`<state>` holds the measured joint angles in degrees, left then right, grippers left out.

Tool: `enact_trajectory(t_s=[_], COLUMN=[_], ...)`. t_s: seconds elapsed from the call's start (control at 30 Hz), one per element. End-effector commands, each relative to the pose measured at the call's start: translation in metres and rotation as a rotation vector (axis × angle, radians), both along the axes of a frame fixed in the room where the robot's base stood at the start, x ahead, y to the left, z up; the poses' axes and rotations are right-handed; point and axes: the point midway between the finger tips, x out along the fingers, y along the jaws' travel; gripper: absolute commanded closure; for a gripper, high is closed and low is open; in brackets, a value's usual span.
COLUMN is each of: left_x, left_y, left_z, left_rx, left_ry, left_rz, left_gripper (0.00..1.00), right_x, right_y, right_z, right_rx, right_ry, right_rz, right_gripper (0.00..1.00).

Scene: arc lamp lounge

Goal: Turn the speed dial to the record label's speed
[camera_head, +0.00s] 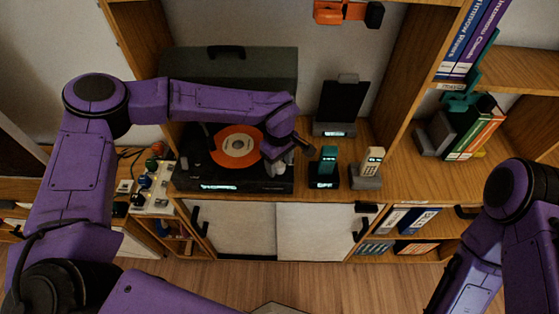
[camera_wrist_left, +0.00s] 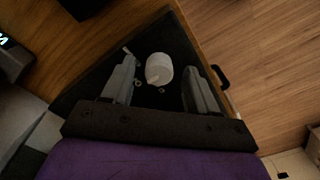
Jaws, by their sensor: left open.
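A turntable (camera_head: 190,178) sits on the wooden cabinet in the head view, with an orange record (camera_head: 237,138) on it. I cannot read the label's speed at this size. My left gripper (camera_head: 306,144) is at the turntable's right side, and its arm hides part of the deck. In the left wrist view a round white knob (camera_wrist_left: 159,68), which looks like the speed dial, stands on the dark deck. My open left gripper (camera_wrist_left: 159,77) has one finger on each side of it, with gaps showing. My right arm shows, but its gripper does not.
Two phones stand right of the turntable, one teal (camera_head: 327,160) and one beige (camera_head: 372,162). A black stand (camera_head: 342,104) is behind them. A small panel with knobs (camera_head: 152,193) is at the left.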

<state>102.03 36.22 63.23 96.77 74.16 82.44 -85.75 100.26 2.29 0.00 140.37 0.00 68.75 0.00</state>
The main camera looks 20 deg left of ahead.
Motion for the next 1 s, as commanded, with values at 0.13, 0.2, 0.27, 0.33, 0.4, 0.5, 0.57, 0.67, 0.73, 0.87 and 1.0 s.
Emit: enact_trajectory(t_s=[0.13, 0.2, 0.27, 0.33, 0.4, 0.5, 0.57, 0.67, 0.73, 0.87, 1.0], left_x=[0.0, 0.0, 0.0, 0.0, 0.0, 0.0, 0.0, 0.0, 0.0, 0.0002, 0.0005], left_y=[0.0, 0.0, 0.0, 0.0, 0.0, 0.0, 0.0, -0.0001, -0.0001, -0.0001, -0.0002], left_z=[0.0001, 0.0002, 0.0002, 0.0002, 0.0003, 0.0005, 0.0007, 0.0009, 0.001, 0.0011, 0.0011], left_rx=[0.0, 0.0, 0.0, 0.0, 0.0, 0.0, 0.0, 0.0, 0.001, 0.001, 0.0], left_ry=[0.0, 0.0, 0.0, 0.0, 0.0, 0.001, 0.001, 0.001, 0.002, 0.001, 0.0], left_rz=[0.0, 0.0, 0.0, 0.001, 0.005, 0.021, 0.04, 0.086, 0.13, 0.233, 0.362], left_gripper=[0.74, 0.97, 0.97, 0.97, 0.97, 0.97, 0.97, 0.97, 0.97, 0.97, 0.97], right_x=[0.0, 0.0, 0.0, 0.0, 0.0, 0.0, 0.0001, 0.0, 0.0, 0.0, 0.0], right_y=[0.0, 0.0, 0.0, 0.0, 0.0, 0.0, 0.0, 0.0, 0.0, 0.0, 0.0], right_z=[-0.0001, -0.0001, -0.0001, -0.0001, 0.0, 0.0004, 0.0009, 0.0018, 0.0026, 0.0039, 0.0047], right_rx=[0.0, 0.0, 0.0, 0.0, 0.0, 0.0, 0.0, 0.0, 0.0, 0.0, 0.0], right_ry=[0.0, 0.0, 0.0, 0.0, 0.0, 0.0, 0.0, 0.0, 0.0, 0.0, 0.0], right_rz=[0.0, 0.0, 0.0, 0.0, 0.0, 0.0, 0.0, 0.0, 0.0, 0.0, 0.0], right_gripper=[0.57, 0.57, 0.57, 0.57, 0.57, 0.57, 0.57, 0.57, 0.57, 0.57, 0.57])
